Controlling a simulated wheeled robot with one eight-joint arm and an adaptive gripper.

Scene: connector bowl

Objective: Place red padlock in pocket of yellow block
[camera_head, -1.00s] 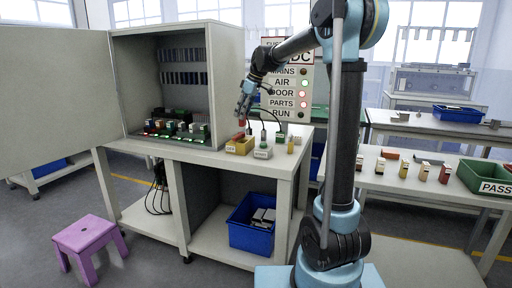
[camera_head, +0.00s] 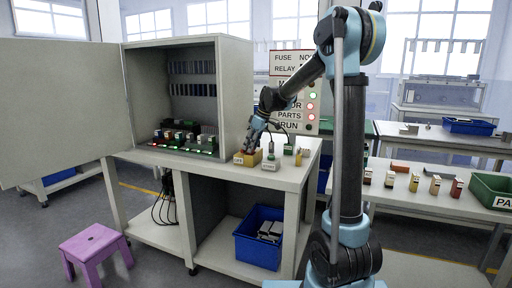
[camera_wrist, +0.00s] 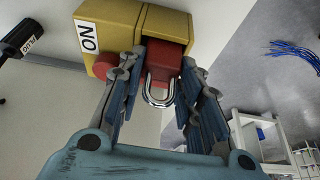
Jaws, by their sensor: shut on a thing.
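The yellow block (camera_wrist: 112,30) fills the top of the wrist view, with a white ON label and a round red knob. The red padlock (camera_wrist: 163,58) has its body at the dark opening in the block, seemingly partly inside; its depth cannot be told. Its silver shackle (camera_wrist: 159,97) points back toward my gripper (camera_wrist: 160,75), whose fingers are shut on the padlock from both sides. In the head view, the yellow block (camera_head: 243,160) sits on the bench, with my gripper (camera_head: 252,148) reaching down to it. The padlock is hidden there by the gripper.
A grey device (camera_head: 270,165) with a cable stands just right of the block, with small parts (camera_head: 298,157) beyond. The open cabinet (camera_head: 222,95) rises on the left.

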